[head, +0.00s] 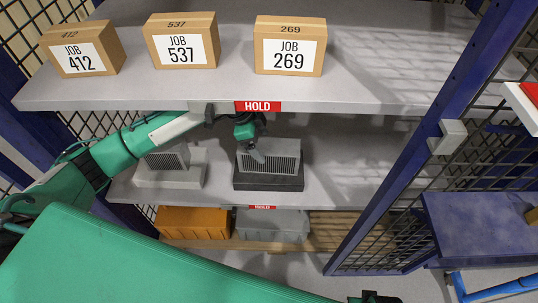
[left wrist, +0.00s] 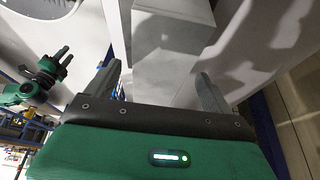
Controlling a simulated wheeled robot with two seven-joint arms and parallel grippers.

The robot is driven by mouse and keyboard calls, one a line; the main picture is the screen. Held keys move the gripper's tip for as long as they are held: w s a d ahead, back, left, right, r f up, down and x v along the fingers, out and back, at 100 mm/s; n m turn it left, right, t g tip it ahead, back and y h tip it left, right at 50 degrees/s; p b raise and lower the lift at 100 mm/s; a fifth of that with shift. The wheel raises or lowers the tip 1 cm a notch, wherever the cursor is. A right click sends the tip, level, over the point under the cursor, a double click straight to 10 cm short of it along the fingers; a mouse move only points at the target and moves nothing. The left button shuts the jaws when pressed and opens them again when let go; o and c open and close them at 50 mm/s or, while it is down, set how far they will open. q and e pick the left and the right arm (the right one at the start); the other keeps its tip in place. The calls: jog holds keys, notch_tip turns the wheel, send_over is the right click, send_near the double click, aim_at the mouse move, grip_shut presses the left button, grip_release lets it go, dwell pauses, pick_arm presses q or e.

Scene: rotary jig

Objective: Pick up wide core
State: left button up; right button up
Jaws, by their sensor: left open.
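Two grey finned blocks stand on the middle shelf in the head view. The right one (head: 284,160) is on a dark base and looks wider; the left one (head: 168,160) is on a light base. I take the right one as the wide core.
Boxes marked 412 (head: 82,48), 537 (head: 181,40) and 269 (head: 290,46) stand on the upper shelf (head: 390,80), close above my left arm. Orange (head: 195,222) and grey (head: 272,225) bins sit below. The middle shelf (head: 340,165) is clear to the right. A blue post (head: 430,140) bounds it.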

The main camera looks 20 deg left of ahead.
aim_at(271, 152)
pick_arm(q)
jog(key=shift+w+d, duration=0.1)
jog(key=shift+d, duration=0.4)
jog(key=shift+x, duration=2.55)
jog(key=shift+c, duration=0.3)
